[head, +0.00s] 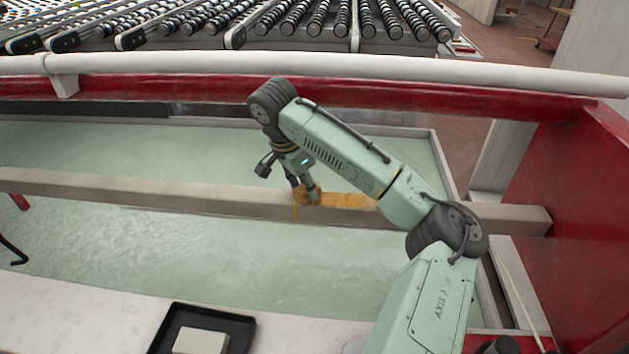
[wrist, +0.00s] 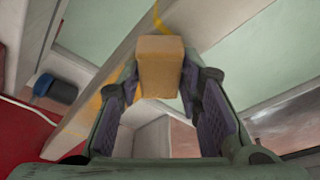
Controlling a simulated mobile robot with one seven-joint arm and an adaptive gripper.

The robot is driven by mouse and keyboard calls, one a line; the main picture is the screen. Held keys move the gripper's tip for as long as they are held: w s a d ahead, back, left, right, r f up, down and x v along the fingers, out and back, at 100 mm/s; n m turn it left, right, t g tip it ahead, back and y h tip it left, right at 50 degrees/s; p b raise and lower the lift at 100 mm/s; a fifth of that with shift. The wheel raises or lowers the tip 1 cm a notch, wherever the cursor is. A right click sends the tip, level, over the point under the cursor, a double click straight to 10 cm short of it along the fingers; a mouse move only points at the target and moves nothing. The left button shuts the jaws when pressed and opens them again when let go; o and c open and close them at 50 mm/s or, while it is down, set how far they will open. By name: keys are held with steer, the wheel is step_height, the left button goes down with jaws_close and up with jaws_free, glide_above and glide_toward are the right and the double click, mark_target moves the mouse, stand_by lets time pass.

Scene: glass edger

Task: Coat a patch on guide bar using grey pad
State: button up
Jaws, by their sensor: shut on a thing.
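The guide bar (head: 140,190) is a long beige beam across the pale green basin. An orange-yellow patch (head: 345,200) lies on it, right of my gripper (head: 303,192). The patch also shows in the wrist view (wrist: 84,118). My gripper is shut on a tan-orange block (wrist: 160,65), held at the bar; I cannot tell whether they touch. A thin yellow strand (head: 294,213) shows by the block. A light grey pad (head: 199,341) lies in a black tray (head: 245,328) at the bottom of the head view. The held block looks tan, not grey.
A red frame (head: 420,98) and a white rail (head: 400,68) run behind the basin (head: 300,265). A red panel (head: 590,220) stands at the right. Black rollers (head: 300,18) lie beyond. A black hooked piece (head: 12,250) is at the left edge.

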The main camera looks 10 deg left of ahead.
steer(key=shift+a, duration=0.4)
steer(key=shift+p, duration=0.35)
steer(key=shift+d, duration=12.35)
steer(key=shift+r, duration=0.15)
steer(key=shift+r, duration=2.95)
steer(key=shift+r, duration=0.1)
steer(key=shift+r, duration=1.4)
